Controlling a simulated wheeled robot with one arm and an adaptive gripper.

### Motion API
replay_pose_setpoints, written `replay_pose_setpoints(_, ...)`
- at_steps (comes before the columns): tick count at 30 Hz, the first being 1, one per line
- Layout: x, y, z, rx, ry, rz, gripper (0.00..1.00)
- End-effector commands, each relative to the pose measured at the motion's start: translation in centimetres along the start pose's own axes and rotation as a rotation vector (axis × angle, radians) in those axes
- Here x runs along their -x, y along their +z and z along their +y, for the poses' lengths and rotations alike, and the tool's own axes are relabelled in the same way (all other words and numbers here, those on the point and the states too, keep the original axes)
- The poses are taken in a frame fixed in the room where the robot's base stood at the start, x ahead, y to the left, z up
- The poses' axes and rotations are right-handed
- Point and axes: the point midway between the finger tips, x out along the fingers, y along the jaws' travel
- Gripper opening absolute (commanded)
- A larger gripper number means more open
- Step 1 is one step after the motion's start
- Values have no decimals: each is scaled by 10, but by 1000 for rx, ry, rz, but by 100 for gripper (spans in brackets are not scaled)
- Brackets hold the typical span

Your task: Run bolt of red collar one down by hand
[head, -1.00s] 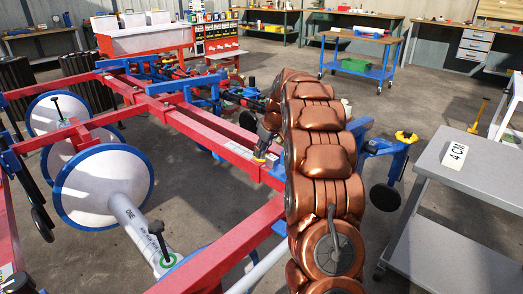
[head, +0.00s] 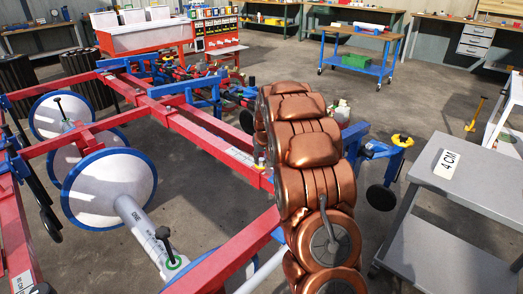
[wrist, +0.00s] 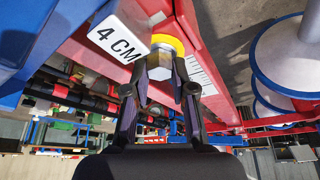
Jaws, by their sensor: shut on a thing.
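In the wrist view my gripper (wrist: 161,68) is shut on a pale hex-headed bolt (wrist: 160,71). A yellow ring (wrist: 168,42) sits just past the bolt head, against the red frame beam (wrist: 203,60). A white "4 CM" label (wrist: 116,38) is beside it. In the head view my copper-coloured arm hides the gripper. A small yellow spot (head: 262,161) shows beside the arm at the red beam (head: 205,138). I cannot tell how far the bolt is threaded in.
White discs with blue rims (head: 110,188) stand on the left. A grey cart (head: 475,185) with a "4 CM" block (head: 450,163) stands at the right. A blue bracket with a yellow ring (head: 402,141) stands between the arm and the cart.

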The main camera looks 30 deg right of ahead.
Motion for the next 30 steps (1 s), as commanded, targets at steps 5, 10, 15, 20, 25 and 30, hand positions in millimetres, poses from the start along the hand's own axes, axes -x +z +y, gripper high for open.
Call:
replay_pose_setpoints(5, 3, -2, 1, -134, 57, 1, 0)
replay_pose_setpoints(10, 1, -1, 1, -237, 99, 1, 0)
replay_pose_setpoints(15, 0, -1, 1, -309, 128, 1, 0)
replay_pose_setpoints(20, 0, 0, 0, -348, 143, 1, 0)
replay_pose_setpoints(25, -1, 0, 0, -364, 150, 1, 0)
replay_pose_setpoints(30, -1, 0, 0, -366, 150, 0, 0)
